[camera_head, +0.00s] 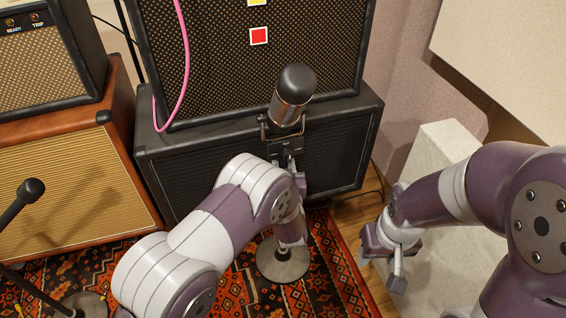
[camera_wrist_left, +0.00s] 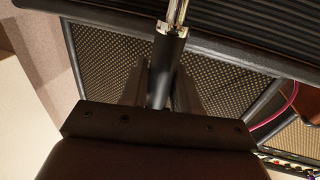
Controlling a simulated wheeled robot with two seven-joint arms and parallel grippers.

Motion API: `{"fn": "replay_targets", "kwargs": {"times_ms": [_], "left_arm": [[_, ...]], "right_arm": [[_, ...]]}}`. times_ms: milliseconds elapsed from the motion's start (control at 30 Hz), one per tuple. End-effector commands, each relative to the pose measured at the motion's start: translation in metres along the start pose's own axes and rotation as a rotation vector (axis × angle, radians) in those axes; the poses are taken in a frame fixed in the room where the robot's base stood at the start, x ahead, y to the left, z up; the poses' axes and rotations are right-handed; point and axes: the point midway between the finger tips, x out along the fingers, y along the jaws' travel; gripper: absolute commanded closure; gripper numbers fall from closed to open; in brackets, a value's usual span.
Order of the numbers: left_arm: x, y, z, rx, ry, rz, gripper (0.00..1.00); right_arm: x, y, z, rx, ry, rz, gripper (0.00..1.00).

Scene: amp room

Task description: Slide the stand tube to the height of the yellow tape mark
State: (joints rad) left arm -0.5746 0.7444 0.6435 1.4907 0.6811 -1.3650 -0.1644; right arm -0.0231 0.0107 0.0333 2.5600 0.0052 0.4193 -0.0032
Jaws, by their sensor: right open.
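The stand holds a large dark microphone (camera_head: 293,95) in front of the amp stack, with a round grey base (camera_head: 283,263) on the rug. In the left wrist view, a shiny chrome tube (camera_wrist_left: 178,12) enters a thicker black sleeve (camera_wrist_left: 167,70). My left gripper (camera_wrist_left: 163,72) has its fingers on either side of the black sleeve; whether they touch it is unclear. In the head view my left arm hides most of the tube. I see no yellow tape mark on the visible tube. My right gripper (camera_head: 385,262) is open and empty, to the right of the stand.
A smaller microphone (camera_head: 32,189) stands at left. A pale block (camera_head: 450,145) is at right.

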Motion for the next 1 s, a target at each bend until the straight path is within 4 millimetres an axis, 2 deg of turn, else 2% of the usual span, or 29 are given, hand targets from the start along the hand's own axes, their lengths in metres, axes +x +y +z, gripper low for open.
{"fn": "replay_targets", "kwargs": {"times_ms": [167, 400, 500, 867, 900, 933, 1000], "left_arm": [[0.000, 0.000, -0.020, 0.000, 0.002, 0.000, 1.00], [0.001, 0.001, -0.084, -0.004, 0.008, 0.000, 1.00], [0.001, 0.001, -0.103, -0.004, 0.009, 0.000, 1.00], [0.001, 0.001, -0.103, -0.003, 0.007, 0.000, 1.00], [0.001, 0.001, -0.102, -0.003, 0.007, 0.000, 0.56], [0.001, 0.001, -0.102, -0.003, 0.006, 0.000, 0.51], [0.000, 0.000, -0.102, -0.002, 0.004, 0.000, 0.51]], "right_arm": [[-0.017, 0.000, -0.002, 0.000, 0.000, 0.000, 0.49], [-0.069, 0.000, -0.008, 0.000, 0.000, 0.000, 0.49], [-0.083, 0.000, -0.010, 0.000, 0.000, 0.000, 0.49], [-0.081, 0.000, -0.010, 0.000, 0.000, 0.000, 0.49], [-0.081, 0.000, -0.010, 0.000, 0.000, 0.000, 0.49], [-0.081, 0.000, -0.010, 0.000, 0.000, 0.000, 0.49], [-0.081, 0.000, -0.010, 0.000, 0.000, 0.000, 0.49]]}}
